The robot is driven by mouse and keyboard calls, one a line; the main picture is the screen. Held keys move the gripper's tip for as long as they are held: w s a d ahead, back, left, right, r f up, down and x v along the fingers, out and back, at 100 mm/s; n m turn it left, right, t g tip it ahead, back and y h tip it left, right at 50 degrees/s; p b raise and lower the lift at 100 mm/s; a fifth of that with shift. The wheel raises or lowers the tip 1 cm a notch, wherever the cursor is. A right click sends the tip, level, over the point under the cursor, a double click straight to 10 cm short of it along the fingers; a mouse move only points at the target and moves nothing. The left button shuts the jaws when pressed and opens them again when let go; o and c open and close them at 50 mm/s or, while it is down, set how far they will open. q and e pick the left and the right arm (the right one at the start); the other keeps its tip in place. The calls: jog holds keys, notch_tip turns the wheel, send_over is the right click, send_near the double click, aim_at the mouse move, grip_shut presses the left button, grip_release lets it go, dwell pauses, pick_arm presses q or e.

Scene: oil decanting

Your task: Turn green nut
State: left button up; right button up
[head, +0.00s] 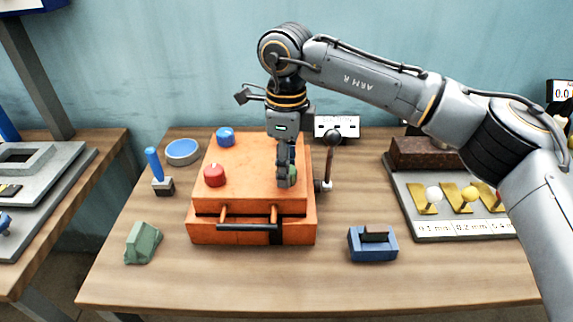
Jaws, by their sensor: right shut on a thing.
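My right gripper (286,174) points straight down over the right part of the orange box (250,205). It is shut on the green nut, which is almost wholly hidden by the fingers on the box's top. A red knob-like nut (214,175) stands on the top at the left, and a blue one (225,137) at the back left. My left gripper is not in view.
A lever with a dark ball (333,138) stands close to the right of the gripper. A black handle (247,228) is on the box's front. A blue block (373,244), a green block (142,242) and a blue round dish (182,151) surround the box. The front of the table is clear.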

dwell(0.5)
jog(key=o, duration=1.2)
jog(key=shift+r, duration=0.1)
notch_tip(320, 180, up, 12)
jog(key=shift+f, duration=0.1)
